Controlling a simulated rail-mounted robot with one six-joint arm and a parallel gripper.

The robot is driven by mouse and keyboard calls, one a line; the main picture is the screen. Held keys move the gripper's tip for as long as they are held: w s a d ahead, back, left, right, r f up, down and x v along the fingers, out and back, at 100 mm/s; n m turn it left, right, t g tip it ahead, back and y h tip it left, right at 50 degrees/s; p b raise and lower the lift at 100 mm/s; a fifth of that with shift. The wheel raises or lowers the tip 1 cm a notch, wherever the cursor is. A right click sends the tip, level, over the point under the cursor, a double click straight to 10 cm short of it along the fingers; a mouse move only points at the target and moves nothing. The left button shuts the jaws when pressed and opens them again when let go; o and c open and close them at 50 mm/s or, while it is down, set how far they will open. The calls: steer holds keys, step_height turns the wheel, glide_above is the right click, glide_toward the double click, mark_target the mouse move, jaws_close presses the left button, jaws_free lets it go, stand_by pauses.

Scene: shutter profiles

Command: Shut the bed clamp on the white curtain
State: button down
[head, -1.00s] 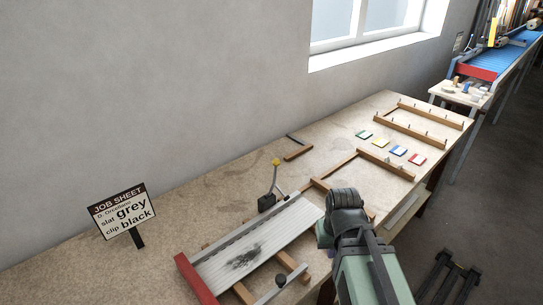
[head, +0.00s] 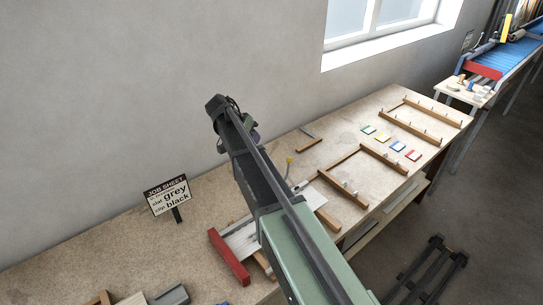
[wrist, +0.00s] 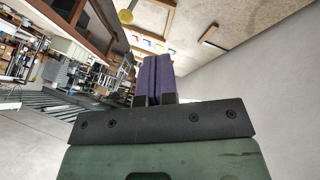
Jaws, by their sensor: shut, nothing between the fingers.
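The white curtain (head: 240,238) lies on the bed with the red end block (head: 229,257). My arm crosses in front of it and hides most of it. The bed clamp's lever with a yellow knob (head: 290,160) stands up at the far side of the bed; its base is hidden behind my arm. The yellow knob also shows at the top of the wrist view (wrist: 126,16). My gripper (head: 253,136), with purple fingers, is up near the wall, left of the knob and apart from it. In the wrist view its fingers (wrist: 155,75) are together and empty.
A job sheet sign (head: 168,195) reading slat grey, clip black stands at the left. Wooden frames (head: 350,175), small coloured cards (head: 397,147) and an L-shaped wooden piece (head: 308,142) lie on the bench to the right. The wall is close behind.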

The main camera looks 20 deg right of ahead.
steer(key=shift+a, duration=0.1)
steer(key=s+d+f+b, duration=0.4)
steer(key=d+f+b, duration=0.4)
steer(key=shift+d, duration=0.3)
steer(key=shift+s+a, duration=0.1)
